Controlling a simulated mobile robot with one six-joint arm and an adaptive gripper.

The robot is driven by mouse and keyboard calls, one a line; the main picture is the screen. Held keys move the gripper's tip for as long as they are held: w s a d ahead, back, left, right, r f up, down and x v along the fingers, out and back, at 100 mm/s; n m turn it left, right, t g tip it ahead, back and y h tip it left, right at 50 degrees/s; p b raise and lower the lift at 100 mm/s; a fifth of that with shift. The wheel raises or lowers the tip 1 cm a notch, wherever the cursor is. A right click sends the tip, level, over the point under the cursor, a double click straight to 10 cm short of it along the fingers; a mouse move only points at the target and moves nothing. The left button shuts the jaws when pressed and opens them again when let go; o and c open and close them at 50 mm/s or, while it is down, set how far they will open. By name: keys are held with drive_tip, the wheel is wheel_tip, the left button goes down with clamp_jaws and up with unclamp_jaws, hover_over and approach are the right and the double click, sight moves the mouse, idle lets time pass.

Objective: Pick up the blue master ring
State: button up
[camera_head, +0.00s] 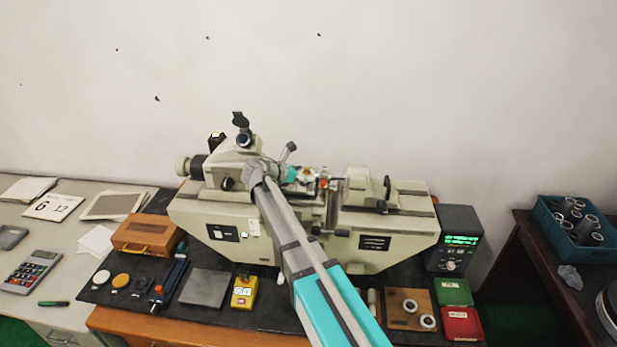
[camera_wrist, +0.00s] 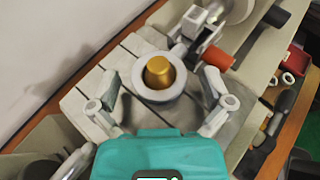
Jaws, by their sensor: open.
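A grey ring (camera_wrist: 158,97) stands around a golden plug (camera_wrist: 159,70) on the grey slotted machine table (camera_wrist: 92,77) in the wrist view. Its colour looks grey, and no ring is clearly blue in either view. My gripper (camera_wrist: 160,84) is open, with one finger to each side of this ring and visible gaps between. Whether the fingers are level with the ring or above it I cannot tell. In the head view my gripper (camera_head: 298,175) is over the middle of the measuring machine (camera_head: 205,207), and my arm hides part of it. That ring cannot be made out there.
Two pale rings (camera_head: 409,305) (camera_head: 427,321) lie on a wooden board (camera_head: 397,322) at the front right. Green (camera_head: 453,292) and red (camera_head: 461,323) trays sit beside it. A blue bin (camera_head: 600,253) holds several grey cylinders.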

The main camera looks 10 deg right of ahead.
idle(0.4)
drive_tip(key=c, duration=1.2)
drive_tip(key=shift+c, duration=0.2)
drive_tip(key=shift+r, duration=0.2)
wheel_tip(320, 180, up, 2)
drive_tip(key=p, duration=0.2)
drive_tip(key=shift+r+p, duration=0.1)
drive_tip(key=shift+p, duration=0.25)
drive_tip(key=s+a+r+p, duration=0.3)
drive_tip(key=s+r+p, duration=0.7)
drive_tip(key=s, duration=0.3)
drive_tip(key=shift+s+a+r, duration=0.2)
drive_tip(key=shift+s+a, duration=0.05)
drive_tip(key=shift+s, duration=0.05)
